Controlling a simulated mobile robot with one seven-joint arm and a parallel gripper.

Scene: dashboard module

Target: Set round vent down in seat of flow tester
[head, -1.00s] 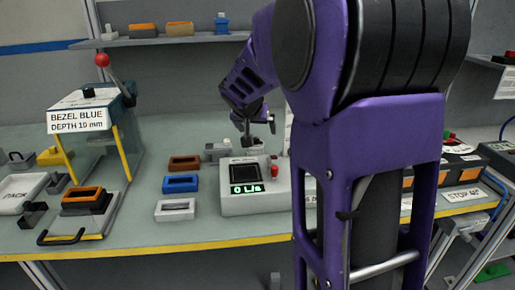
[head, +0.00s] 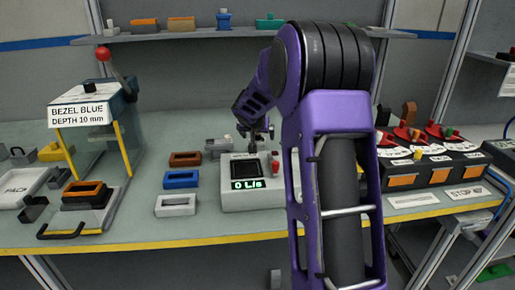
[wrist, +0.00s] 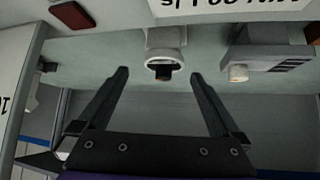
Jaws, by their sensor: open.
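The flow tester (head: 238,198) is a pale box on the bench with a dark panel and a green display reading 0 L/s. My gripper (head: 258,133) is small in the head view, behind the tester's top. In the wrist view my gripper (wrist: 160,76) is open, with nothing between its two dark fingers. A pale round fitting (wrist: 164,38) with a ring and a dark centre lies just beyond the fingertips, apart from them. I cannot tell whether it is the seat or holds the round vent. I cannot make out the vent in the head view.
Brown (head: 185,159), blue (head: 181,180) and white (head: 176,205) rectangular frames lie left of the tester. A bezel press (head: 84,115) stands farther left. A shelf (head: 160,38) runs above. At right is a dark station with red dials (head: 440,172).

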